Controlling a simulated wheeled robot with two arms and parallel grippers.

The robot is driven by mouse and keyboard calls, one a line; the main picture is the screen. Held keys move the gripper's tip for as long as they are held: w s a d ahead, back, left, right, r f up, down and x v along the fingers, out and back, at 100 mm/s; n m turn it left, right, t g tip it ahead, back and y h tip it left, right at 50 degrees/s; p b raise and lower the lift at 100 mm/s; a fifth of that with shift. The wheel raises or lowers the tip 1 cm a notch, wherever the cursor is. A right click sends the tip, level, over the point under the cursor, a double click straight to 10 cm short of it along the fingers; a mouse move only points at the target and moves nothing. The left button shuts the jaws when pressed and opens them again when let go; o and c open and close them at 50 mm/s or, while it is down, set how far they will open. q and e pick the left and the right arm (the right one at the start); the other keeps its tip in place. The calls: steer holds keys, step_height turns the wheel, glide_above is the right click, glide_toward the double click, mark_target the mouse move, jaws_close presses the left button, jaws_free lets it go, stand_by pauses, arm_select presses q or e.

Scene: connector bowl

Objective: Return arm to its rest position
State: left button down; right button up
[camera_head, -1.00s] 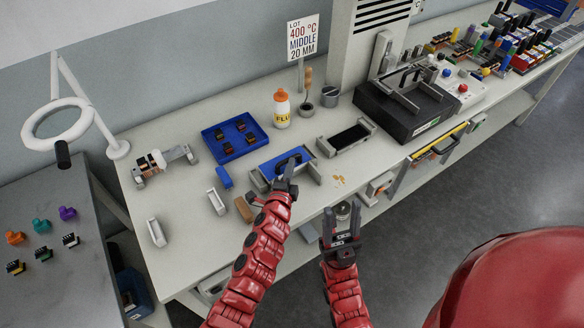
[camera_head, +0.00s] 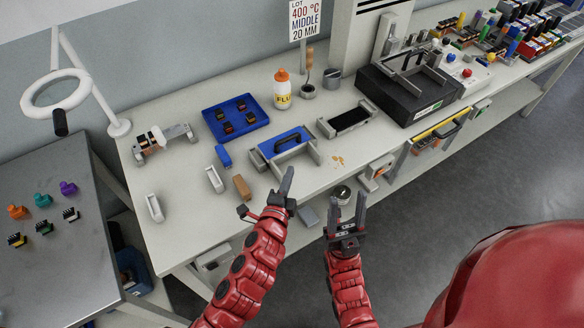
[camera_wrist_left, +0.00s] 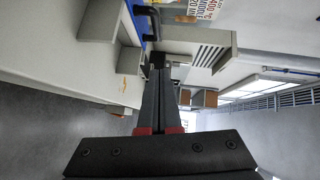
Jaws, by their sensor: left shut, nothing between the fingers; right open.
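My left gripper (camera_head: 287,184) is shut and empty, in front of the bench's front edge in the head view. Its closed dark fingers (camera_wrist_left: 157,92) run up the middle of the left wrist view. My right gripper (camera_head: 347,208) is open and empty to the right of it, with its two fingers pointing up and apart, over the floor side of the bench. Both red arms come in from the bottom of the head view. The blue tray with a black handle (camera_head: 288,142) sits in a grey holder on the bench, apart from the left gripper.
The white bench (camera_head: 180,114) carries a blue tray of dark parts (camera_head: 213,121), a flux bottle (camera_head: 282,92), a grey holder with a black plate (camera_head: 330,132) and a black machine (camera_head: 392,100). A grey side table (camera_head: 70,270) stands left. Floor is open at right.

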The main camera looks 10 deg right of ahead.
arm_select(q)
steer(key=shift+s+a, duration=0.25)
steer(key=shift+s, duration=0.1)
